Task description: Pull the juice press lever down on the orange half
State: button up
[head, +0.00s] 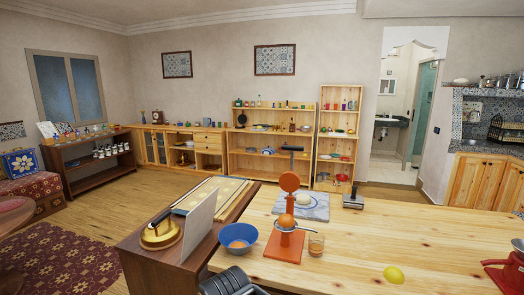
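The orange juice press (283,247) stands on the near left part of the wooden table. Its lever (291,149) is raised, with a dark handle at the top. The round orange pressing cup (289,182) hangs above an orange half (286,221), apart from it. The orange half sits on the press's lower seat. A dark ridged end that looks like my gripper (232,283) shows at the bottom edge, lower left of the press and apart from it. Its fingertips cannot be made out, and nothing held is visible.
A blue bowl (238,238) is left of the press and a glass (316,245) is right of it. A board (318,209) with a pale ball lies behind. A lemon (393,274) lies front right. The table's right middle is clear. A brass object (160,235) stands left.

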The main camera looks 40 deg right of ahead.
aim_at(290, 182)
jog(key=z, duration=0.2)
jog(key=i, duration=0.7)
jog(key=z, duration=0.55)
